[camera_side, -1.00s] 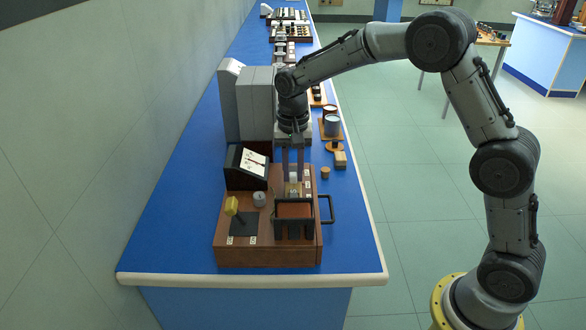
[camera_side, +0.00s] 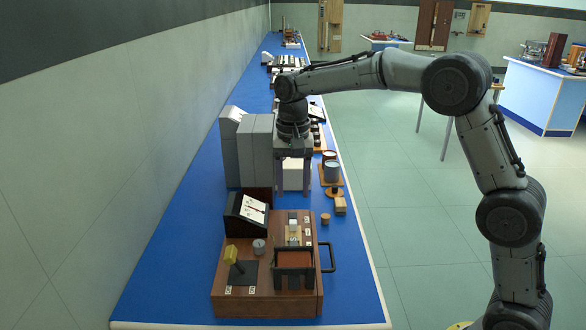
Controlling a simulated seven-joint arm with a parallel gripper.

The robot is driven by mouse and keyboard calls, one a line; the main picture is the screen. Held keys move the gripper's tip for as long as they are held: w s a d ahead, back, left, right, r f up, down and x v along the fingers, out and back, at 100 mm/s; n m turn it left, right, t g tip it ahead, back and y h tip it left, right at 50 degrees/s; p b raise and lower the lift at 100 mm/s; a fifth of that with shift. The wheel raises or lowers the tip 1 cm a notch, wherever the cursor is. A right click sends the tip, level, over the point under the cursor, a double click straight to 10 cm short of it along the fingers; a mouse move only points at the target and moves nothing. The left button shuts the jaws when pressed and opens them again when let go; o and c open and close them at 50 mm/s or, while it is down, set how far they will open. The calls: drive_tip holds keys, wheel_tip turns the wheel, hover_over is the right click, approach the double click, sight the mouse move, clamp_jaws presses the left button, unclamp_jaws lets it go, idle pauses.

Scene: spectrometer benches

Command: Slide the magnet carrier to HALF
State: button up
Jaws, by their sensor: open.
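A small white block (camera_side: 294,224), which looks like the magnet carrier, sits on a light slide track on the wooden instrument base (camera_side: 222,297). Small white labels (camera_side: 307,232) run along the track's right side. They are too small to read, so I cannot tell which mark the block is at. My gripper (camera_side: 293,187) points down with its two fingers apart. It appears above and behind the block in the picture, clear of it, with nothing held.
A dark tilted display (camera_side: 247,211) and tall grey housings (camera_side: 247,150) stand left of and behind the track. A black-framed tray (camera_side: 293,270) with a side handle and a yellow knob lever (camera_side: 231,254) are in front. A small cork-like cylinder (camera_side: 325,219) stands at the right.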

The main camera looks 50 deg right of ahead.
drive_tip(key=shift+r, duration=2.45)
drive_tip(key=shift+r, duration=0.1)
drive_tip(key=s+d+r+n+t, duration=0.1)
drive_tip(key=s+r+t, duration=0.1)
drive_tip(key=s+r, duration=0.45)
drive_tip(key=s+r+t, duration=0.1)
drive_tip(key=s+r, duration=0.2)
drive_tip(key=s, duration=0.7)
drive_tip(key=s+f+n+t, duration=0.2)
drive_tip(key=s+f+n, duration=0.6)
drive_tip(key=s+f, duration=0.3)
drive_tip(key=s+d, duration=0.1)
drive_tip(key=s, duration=0.2)
drive_tip(key=shift+f+t, duration=0.25)
drive_tip(key=shift+t, duration=0.05)
